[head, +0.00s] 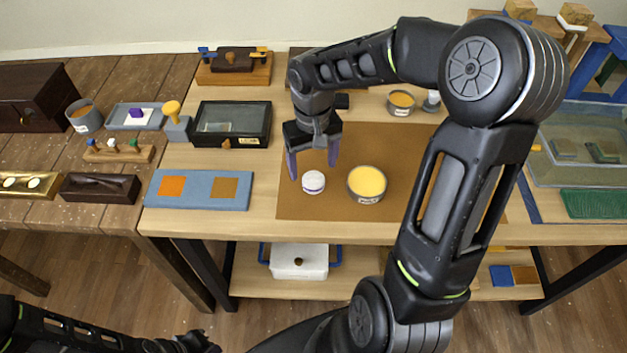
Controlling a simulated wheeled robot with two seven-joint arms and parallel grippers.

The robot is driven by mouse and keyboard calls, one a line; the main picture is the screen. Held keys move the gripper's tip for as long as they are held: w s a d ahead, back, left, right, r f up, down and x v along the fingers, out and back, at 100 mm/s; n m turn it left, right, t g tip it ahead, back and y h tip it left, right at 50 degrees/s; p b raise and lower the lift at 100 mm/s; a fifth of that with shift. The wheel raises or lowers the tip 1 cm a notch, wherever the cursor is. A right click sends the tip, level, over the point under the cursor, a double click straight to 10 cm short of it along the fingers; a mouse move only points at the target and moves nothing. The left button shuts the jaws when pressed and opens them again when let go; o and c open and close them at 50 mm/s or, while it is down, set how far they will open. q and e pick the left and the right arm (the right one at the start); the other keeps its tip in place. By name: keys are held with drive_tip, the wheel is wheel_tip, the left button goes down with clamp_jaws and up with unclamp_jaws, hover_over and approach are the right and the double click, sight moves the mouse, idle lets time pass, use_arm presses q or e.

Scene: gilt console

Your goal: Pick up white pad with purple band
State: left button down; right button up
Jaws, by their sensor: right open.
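The white pad with a purple band (313,183) is a small round piece lying on the brown mat (300,207) on the light wood table. My right gripper (313,168) points down just above and behind the pad, its two dark purple fingers spread apart and nothing between them. The left fingertip appears close to the pad's upper left edge; I cannot tell whether it touches.
A tin with yellow contents (367,184) stands close to the right of the pad. A blue board with two coloured squares (198,189) and a dark glass-topped box (231,123) lie to the left. Another tin (401,102) stands behind. The mat's front left is clear.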

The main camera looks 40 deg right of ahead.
sight(313, 178)
drive_tip(key=shift+s+f+p, duration=0.15)
drive_tip(key=shift+f+p, duration=0.35)
drive_tip(key=shift+f, duration=2.1)
drive_tip(key=c, duration=1.4)
drive_tip(key=shift+r, duration=0.2)
wheel_tip(313, 178, up, 10)
drive_tip(key=shift+f+b, duration=0.15)
drive_tip(key=shift+b, duration=0.25)
